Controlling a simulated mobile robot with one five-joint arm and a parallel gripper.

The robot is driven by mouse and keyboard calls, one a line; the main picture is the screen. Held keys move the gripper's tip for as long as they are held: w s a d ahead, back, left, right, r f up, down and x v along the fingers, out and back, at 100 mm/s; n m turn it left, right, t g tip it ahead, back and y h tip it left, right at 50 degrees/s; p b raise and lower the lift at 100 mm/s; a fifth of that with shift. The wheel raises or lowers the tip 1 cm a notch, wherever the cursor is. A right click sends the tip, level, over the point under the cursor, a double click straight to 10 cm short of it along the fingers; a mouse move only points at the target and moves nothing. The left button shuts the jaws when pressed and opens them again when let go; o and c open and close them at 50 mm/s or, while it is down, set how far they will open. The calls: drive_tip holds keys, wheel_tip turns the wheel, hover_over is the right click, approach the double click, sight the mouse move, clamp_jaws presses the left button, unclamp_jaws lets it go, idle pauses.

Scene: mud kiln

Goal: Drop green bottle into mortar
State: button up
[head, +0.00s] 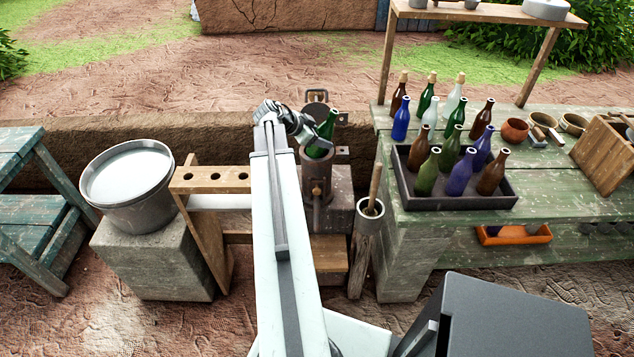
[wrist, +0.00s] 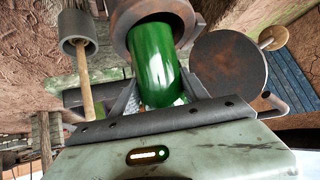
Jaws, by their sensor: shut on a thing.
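A green bottle (head: 324,134) stands nearly upright, slightly tilted, neck up, at the mouth of a rusty iron cylinder (head: 317,182), which appears to be the mortar. In the wrist view the bottle (wrist: 158,62) reaches into the cylinder's round mouth (wrist: 122,14). Its lower end is hidden inside, so I cannot tell how deep it goes. My gripper (head: 311,134) is shut on the bottle, its fingers on either side in the wrist view (wrist: 160,97). The cylinder's round lid (wrist: 232,66) is swung open.
A grey cup with a wooden-handled pestle (head: 375,184) stands right of the cylinder. A dark tray (head: 455,203) with several bottles sits on the green table (head: 560,210). A wooden rack with holes (head: 212,187) and a grey bucket (head: 137,212) stand left.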

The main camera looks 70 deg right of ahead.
drive_tip(key=o, duration=1.6)
drive_tip(key=p+v, duration=0.5)
drive_tip(key=v, duration=0.2)
drive_tip(key=shift+w+a+r, duration=0.2)
drive_tip(key=shift+a+r, duration=0.05)
drive_tip(key=shift+a, duration=0.05)
